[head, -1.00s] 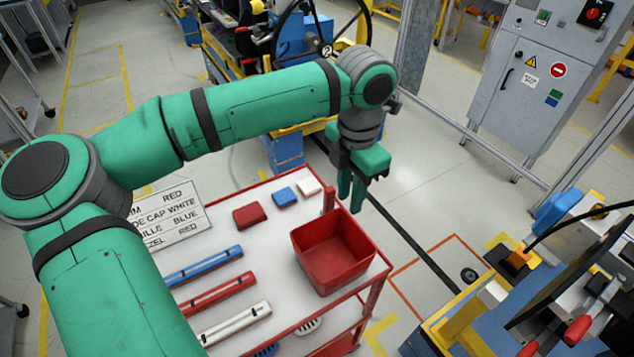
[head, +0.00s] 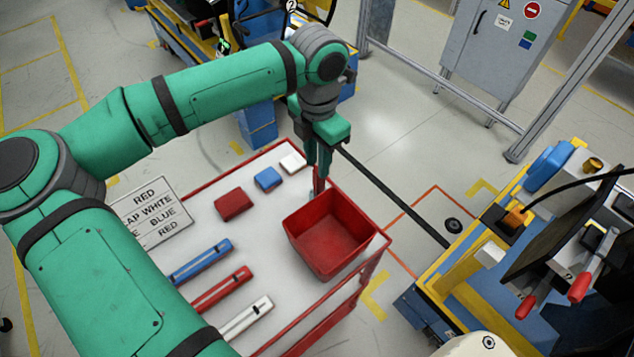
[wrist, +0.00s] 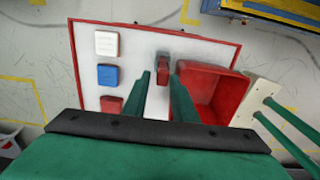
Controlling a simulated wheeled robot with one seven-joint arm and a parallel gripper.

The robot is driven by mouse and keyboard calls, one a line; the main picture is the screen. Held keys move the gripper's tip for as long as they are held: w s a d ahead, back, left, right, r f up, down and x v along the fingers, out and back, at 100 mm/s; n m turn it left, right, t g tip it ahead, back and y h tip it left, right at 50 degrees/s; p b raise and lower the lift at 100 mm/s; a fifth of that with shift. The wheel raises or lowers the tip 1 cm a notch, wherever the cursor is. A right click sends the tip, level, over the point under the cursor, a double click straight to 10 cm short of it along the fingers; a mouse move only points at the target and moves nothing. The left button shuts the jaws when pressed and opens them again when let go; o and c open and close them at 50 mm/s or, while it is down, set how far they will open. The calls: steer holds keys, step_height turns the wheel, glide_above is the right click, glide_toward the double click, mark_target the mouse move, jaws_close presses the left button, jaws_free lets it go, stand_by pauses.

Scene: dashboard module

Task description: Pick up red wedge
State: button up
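A small upright red piece (head: 320,182) stands on the cart beside the upper-left corner of the red bin; it looks like the red wedge, though its shape is partly hidden. In the wrist view this red piece (wrist: 162,72) shows between the fingertips, with a dark grey part around it. A flat red block (head: 233,204) lies farther left on the cart; it also shows in the wrist view (wrist: 111,104). My gripper (head: 318,168) points down over the upright piece. In the wrist view my gripper (wrist: 161,76) has its fingers apart; no contact is clear.
The red bin (head: 293,238) stands close to the right of the fingers. A blue block (head: 267,179) and a white block (head: 293,162) lie left of them. Blue, red and white bars lie nearer on the cart. A lettered sign (head: 152,212) lies at left.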

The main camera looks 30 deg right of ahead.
mark_target(318, 183)
steer(key=f, duration=0.5)
steer(key=shift+s, duration=0.25)
jaws_close()
steer(key=shift+r, duration=0.15)
